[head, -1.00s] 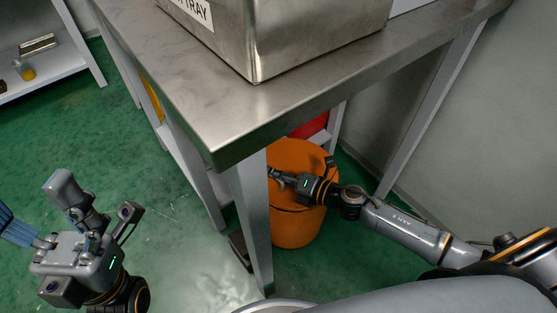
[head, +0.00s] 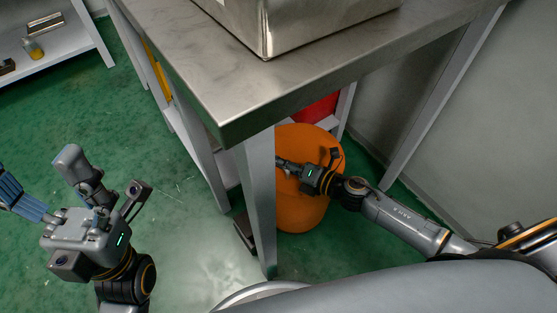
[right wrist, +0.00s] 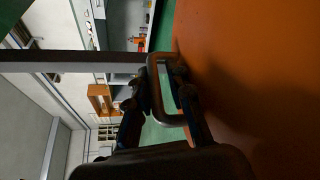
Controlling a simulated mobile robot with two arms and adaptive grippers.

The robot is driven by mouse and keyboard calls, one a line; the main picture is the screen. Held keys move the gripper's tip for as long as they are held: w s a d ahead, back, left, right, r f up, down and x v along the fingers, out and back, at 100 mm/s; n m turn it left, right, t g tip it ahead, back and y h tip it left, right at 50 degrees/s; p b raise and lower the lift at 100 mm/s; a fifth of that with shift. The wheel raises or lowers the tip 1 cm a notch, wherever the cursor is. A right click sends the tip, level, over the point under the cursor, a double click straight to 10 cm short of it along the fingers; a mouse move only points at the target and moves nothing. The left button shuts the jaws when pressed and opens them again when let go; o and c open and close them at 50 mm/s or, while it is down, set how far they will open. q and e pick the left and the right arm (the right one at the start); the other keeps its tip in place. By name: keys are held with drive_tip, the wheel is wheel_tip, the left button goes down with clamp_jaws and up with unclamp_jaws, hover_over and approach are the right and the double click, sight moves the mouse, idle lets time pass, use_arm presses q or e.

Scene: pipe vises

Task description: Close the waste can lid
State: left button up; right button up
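The orange waste can (head: 303,212) stands on the floor under the steel table, partly behind its front leg. Its top looks like an unbroken orange surface; I cannot make out a separate lid edge. My right gripper (head: 279,162) is over the can's top, its tips close to the table leg. In the right wrist view an orange surface (right wrist: 260,80) fills the right side. A dark rounded loop (right wrist: 153,82) lies between the fingers; whether they grip it is unclear. My left gripper (head: 45,180) is open and empty, fingers spread, away at lower left.
The steel table (head: 235,95) with a metal tray (head: 300,22) overhangs the can. Its front leg (head: 258,200) stands close to my right gripper. A red object (head: 318,108) is behind the can. Green floor is clear at left.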

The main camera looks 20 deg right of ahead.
drive_tip(key=shift+s+d, duration=0.1)
drive_tip(key=shift+s, duration=0.05)
drive_tip(key=v, duration=1.1)
drive_tip(key=shift+s+d+r, duration=0.2)
drive_tip(key=shift+s+d, duration=0.05)
